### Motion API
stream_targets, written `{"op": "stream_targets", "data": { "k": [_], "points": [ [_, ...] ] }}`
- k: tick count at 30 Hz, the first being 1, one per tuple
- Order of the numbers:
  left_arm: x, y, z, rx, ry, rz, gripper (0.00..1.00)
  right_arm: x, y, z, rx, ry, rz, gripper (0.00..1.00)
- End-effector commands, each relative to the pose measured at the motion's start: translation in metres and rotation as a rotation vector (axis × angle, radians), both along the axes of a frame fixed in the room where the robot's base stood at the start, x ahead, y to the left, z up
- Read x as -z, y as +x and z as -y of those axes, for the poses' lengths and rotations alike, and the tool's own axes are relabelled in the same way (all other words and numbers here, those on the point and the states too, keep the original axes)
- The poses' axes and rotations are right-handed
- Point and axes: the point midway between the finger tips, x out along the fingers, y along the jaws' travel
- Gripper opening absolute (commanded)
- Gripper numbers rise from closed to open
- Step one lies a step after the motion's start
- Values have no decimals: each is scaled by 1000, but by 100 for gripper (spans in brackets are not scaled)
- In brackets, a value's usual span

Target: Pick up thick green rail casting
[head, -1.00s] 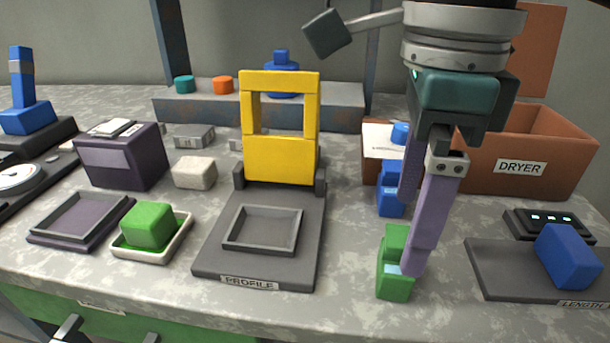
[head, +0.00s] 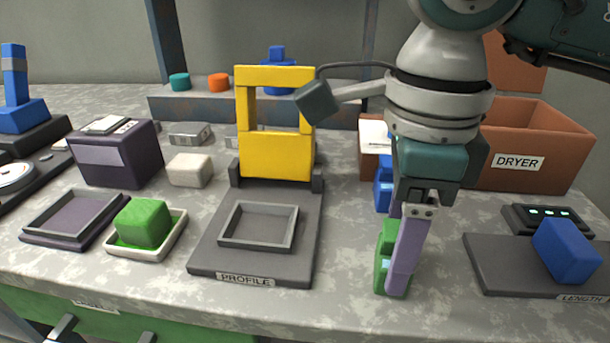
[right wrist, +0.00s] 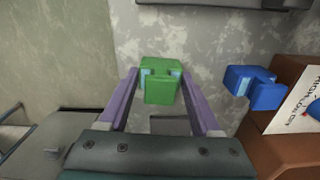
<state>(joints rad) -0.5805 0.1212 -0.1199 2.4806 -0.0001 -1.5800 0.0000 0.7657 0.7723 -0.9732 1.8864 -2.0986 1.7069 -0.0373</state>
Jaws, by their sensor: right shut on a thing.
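The green rail casting (head: 384,262) stands on the grey bench, right of the profile fixture. It is partly hidden behind a purple finger in the head view. In the right wrist view the green casting (right wrist: 160,88) sits between the two purple fingers, with pale blue patches at its sides. My right gripper (head: 395,272) points down and is shut on the casting, one finger on each side. The casting seems to be still at bench level. My left gripper is not in view.
A blue casting (head: 382,191) stands just behind. The yellow-framed PROFILE fixture (head: 205,262) is to the left, and a green block (head: 143,222) sits in a white dish. The LENGTH plate (head: 490,277) with a blue block is at right. The brown DRYER bin (head: 560,150) stands behind.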

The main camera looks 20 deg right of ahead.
Motion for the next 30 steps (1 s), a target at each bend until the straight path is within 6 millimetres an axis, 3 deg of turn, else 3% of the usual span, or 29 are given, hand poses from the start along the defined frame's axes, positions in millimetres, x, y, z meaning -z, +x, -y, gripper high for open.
{"op": "stream_targets", "data": {
  "k": [1, 15, 25, 30],
  "points": [
    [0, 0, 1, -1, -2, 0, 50, 0, 0, 0, 0, 0, 0, 50],
    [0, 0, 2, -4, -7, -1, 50, 0, 0, 0, 0, 0, 0, 0],
    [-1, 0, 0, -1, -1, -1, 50, -3, 0, 0, 0, 1, 2, 0],
    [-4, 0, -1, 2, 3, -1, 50, -19, 1, 0, 0, 1, 4, 0]
  ]
}}
